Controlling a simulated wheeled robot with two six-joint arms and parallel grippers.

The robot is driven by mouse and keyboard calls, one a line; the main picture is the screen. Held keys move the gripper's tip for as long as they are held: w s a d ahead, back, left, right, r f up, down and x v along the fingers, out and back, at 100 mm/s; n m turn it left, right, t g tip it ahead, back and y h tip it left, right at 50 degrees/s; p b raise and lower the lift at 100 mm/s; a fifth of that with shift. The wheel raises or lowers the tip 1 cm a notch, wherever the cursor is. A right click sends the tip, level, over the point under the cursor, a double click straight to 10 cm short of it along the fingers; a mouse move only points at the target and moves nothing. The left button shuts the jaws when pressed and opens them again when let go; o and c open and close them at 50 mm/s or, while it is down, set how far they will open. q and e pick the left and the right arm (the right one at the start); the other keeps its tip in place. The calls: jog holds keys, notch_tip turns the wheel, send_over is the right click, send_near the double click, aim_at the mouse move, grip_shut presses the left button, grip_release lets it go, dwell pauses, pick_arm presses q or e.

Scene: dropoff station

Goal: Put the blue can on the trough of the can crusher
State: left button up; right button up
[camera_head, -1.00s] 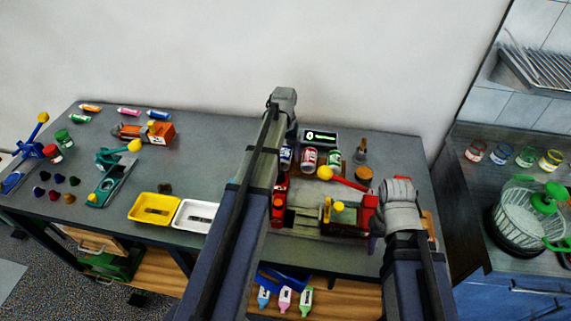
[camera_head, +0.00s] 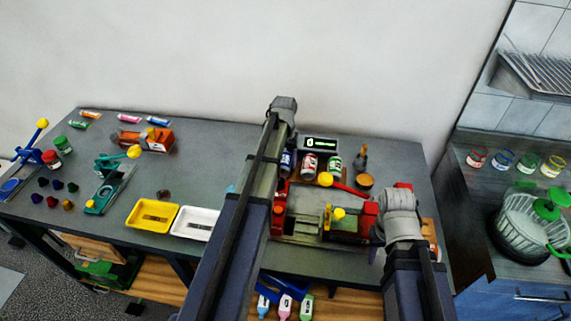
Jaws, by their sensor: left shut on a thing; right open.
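The blue can (camera_head: 287,163) stands at the left of a short row of cans behind the can crusher, partly covered by my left arm. My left gripper (camera_head: 287,150) is shut on it; the fingers are mostly hidden behind the arm. The can crusher (camera_head: 278,217) has red ends, a red lever with a yellow knob (camera_head: 326,179), and a grey trough (camera_head: 304,226) in front of the cans. The trough looks empty where visible. My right gripper (camera_head: 377,252) is open near the crusher's right end, pointing down and mostly hidden by its wrist.
A red can (camera_head: 309,164) and a green can (camera_head: 333,164) stand right of the blue one, before a small display (camera_head: 320,143). A yellow tray (camera_head: 153,216) and a white tray (camera_head: 194,223) lie left of my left arm. A bottle (camera_head: 361,157) stands at the right.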

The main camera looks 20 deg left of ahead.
aim_at(285, 159)
pick_arm(q)
jog(key=shift+r+p, duration=2.45)
jog(key=shift+r, duration=0.05)
pick_arm(e)
jog(key=shift+r, duration=2.5)
pick_arm(q)
jog(key=shift+r, duration=0.15)
pick_arm(e)
jog(key=shift+r, duration=0.1)
